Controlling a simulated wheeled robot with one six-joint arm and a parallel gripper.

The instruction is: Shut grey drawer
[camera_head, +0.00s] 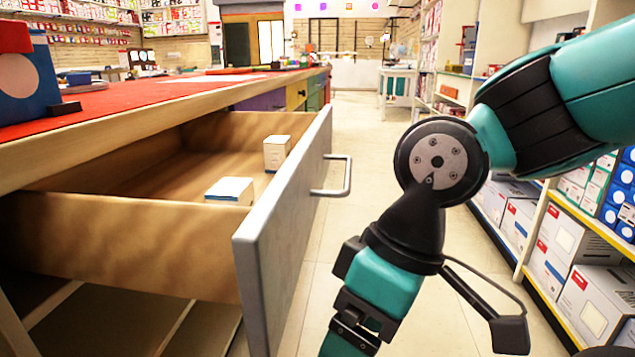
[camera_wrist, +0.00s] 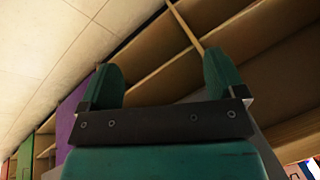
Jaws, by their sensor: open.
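The grey drawer (camera_head: 283,222) stands pulled out from the counter at the left in the head view. Its light wooden inside holds two small white boxes, one near the front (camera_head: 230,190) and one farther back (camera_head: 277,152). A metal bar handle (camera_head: 345,178) is on its grey front. My gripper enters the bottom of the head view to the right of the drawer front, apart from it, with its fingertips cut off there. In the wrist view my gripper (camera_wrist: 164,80) shows two green fingers spread apart with nothing between them.
The counter's red top (camera_head: 150,95) carries a blue and red box (camera_head: 25,80). Purple and other coloured drawers (camera_head: 265,101) lie farther along. Shelves with boxes (camera_head: 575,250) line the right side. The tiled aisle floor (camera_head: 365,120) between is clear.

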